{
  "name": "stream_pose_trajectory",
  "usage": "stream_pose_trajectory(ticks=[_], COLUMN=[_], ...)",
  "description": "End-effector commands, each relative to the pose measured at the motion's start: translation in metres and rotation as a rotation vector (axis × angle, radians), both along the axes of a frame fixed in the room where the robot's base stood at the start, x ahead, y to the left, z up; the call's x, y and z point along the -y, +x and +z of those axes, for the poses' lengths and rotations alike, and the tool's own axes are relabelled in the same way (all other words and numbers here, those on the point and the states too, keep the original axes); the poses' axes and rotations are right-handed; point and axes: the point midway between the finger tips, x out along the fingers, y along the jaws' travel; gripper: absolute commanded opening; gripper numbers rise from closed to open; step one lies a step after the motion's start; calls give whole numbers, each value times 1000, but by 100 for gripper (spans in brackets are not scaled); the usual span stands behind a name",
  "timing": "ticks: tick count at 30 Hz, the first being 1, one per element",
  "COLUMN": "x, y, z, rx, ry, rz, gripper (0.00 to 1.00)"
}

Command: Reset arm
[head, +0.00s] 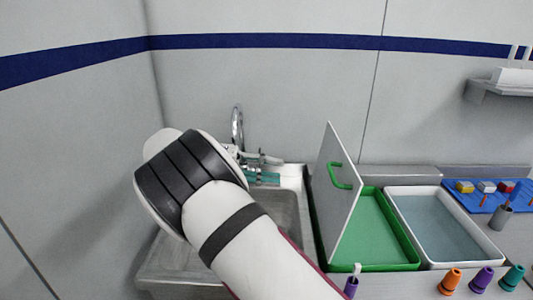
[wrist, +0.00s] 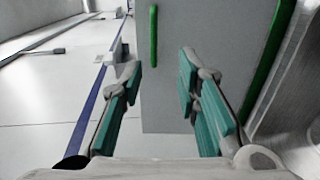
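My gripper (wrist: 160,78) is open in the wrist view, with its teal-padded fingers spread apart and nothing held between them. In the head view my gripper (head: 262,174) is partly hidden behind my white arm, above the far part of the sink. A grey panel with a green handle (head: 341,175) stands tilted in the green tray to the right. In the wrist view the grey panel (wrist: 218,50) and its green handle (wrist: 153,36) show beyond the fingers. I cannot tell the exact gap to the panel.
The metal sink (head: 290,212) with its tap (head: 237,122) lies under my arm. A green tray (head: 405,240) and a white tray (head: 497,252) sit to the right. A wall shelf (head: 495,92) is at upper right.

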Motion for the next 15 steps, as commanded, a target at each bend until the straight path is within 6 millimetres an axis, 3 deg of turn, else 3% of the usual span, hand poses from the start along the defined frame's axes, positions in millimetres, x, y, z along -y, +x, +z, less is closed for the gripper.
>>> stream_pose_trajectory(ticks=[8, 15], x=[83, 141], y=[-15, -54], z=[33, 55], rx=[-91, -125], ry=[308, 621], rz=[-81, -97], gripper=[30, 30])
